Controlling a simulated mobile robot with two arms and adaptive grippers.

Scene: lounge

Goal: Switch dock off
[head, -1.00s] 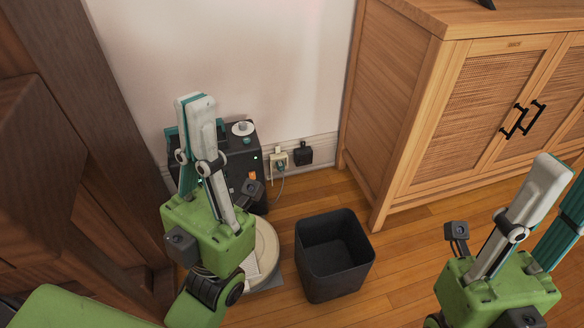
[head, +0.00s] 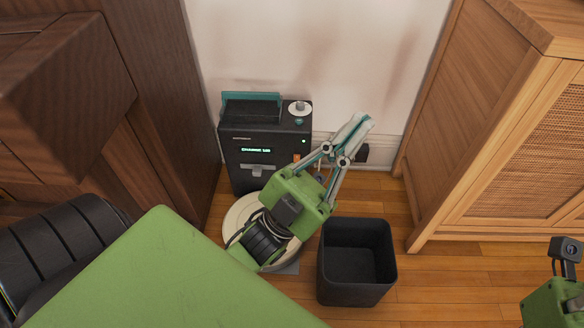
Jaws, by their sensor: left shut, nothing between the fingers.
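The dock (head: 250,170) is a black box against the wall, with a lit green display on its front. A small green light (head: 304,141) glows on its right side. An orange part (head: 297,158) shows at its right edge, partly covered by my left gripper. My left gripper (head: 359,124) is shut and empty, its fingers pointing up and right in front of the wall beside the dock. The outlet and plug are mostly hidden behind its fingers. My right gripper's body (head: 555,303) shows at the right edge; its fingers are out of frame.
A round cream robot vacuum (head: 240,214) sits at the dock's foot, partly under my left arm. A black bin (head: 356,290) stands right of it. A black wall adapter (head: 362,154) shows behind the fingers. Wooden cabinets flank both sides, left (head: 150,110) and right (head: 460,110).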

